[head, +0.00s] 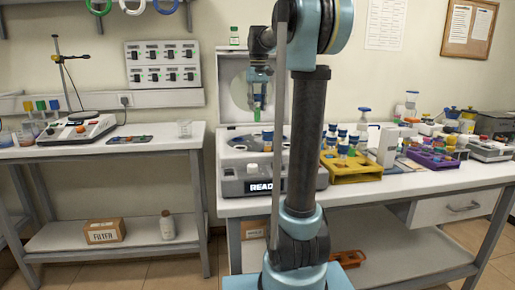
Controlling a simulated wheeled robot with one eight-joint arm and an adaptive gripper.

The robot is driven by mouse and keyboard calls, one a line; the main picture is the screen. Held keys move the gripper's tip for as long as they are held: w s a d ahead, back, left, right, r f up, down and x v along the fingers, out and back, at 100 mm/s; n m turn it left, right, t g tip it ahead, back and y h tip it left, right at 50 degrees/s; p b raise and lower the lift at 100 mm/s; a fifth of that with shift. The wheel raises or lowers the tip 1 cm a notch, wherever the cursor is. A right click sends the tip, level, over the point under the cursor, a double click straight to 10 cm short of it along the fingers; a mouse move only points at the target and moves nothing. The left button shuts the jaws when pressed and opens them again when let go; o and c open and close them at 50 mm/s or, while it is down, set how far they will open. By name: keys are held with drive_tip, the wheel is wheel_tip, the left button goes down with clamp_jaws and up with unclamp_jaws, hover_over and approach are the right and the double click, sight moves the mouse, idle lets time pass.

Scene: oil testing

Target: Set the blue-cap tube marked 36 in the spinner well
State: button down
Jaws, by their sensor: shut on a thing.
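The spinner (231,186) is a white and grey machine on the right-hand bench, with its lid (226,106) raised and a lit display that starts "READ". My arm's column hides part of its right side. My gripper (257,97) points down above the spinner, in front of the raised lid. It is shut on a small tube (257,115) with a green lower part, held upright and apart from the spinner's top. The tube's cap and marking cannot be read at this size. The wells inside the spinner are not clear from here.
A yellow rack (357,178) with several blue-cap tubes stands right of the spinner. A purple rack (432,163), bottles and instruments fill the bench further right. The left bench (160,143) holds another instrument (78,131).

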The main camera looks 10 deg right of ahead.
wheel_tip(320, 180, down, 10)
drive_tip(key=shift+f, duration=0.1)
drive_tip(key=c, duration=1.2)
unclamp_jaws()
wheel_tip(320, 180, up, 12)
drive_tip(key=shift+d+r, duration=0.1)
drive_tip(key=shift+d, duration=0.05)
drive_tip(key=shift+s, duration=0.1)
